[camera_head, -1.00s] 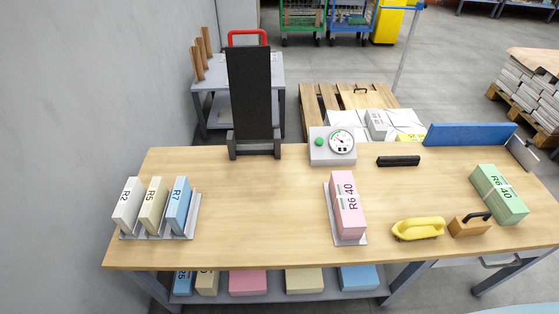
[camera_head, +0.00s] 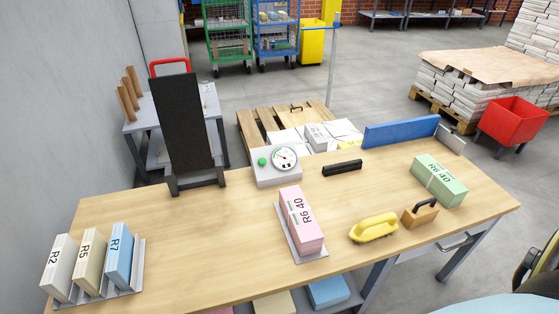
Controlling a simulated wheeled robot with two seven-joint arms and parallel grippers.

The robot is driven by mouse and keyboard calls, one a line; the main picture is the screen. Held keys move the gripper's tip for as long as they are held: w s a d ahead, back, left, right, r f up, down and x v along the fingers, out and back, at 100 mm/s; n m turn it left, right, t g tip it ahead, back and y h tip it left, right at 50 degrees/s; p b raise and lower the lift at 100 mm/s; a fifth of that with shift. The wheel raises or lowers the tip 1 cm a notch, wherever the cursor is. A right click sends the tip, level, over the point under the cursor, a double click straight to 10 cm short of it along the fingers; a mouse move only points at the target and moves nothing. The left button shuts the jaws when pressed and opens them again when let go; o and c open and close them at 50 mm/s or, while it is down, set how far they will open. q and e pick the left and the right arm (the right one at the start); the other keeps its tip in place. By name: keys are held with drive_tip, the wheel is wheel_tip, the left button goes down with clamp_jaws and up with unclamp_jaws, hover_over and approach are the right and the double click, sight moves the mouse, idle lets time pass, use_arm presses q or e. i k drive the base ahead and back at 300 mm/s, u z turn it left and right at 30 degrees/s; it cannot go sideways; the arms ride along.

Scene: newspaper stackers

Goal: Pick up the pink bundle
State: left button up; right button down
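The pink bundle (camera_head: 301,219), marked R6 40, lies on a thin grey tray (camera_head: 312,258) near the middle of the wooden table (camera_head: 240,236). Its top and front side show and nothing covers it. Neither of my grippers shows in the head view.
A yellow-handled tool (camera_head: 374,228) and a wooden block with a black handle (camera_head: 420,212) sit right of the pink bundle. A green bundle (camera_head: 439,180) lies further right. A dial scale (camera_head: 277,167) stands behind it. White, cream and blue bundles stand in a rack (camera_head: 123,292). The table's left-middle is clear.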

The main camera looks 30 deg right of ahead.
sight(306, 234)
drive_tip(key=z, duration=1.15)
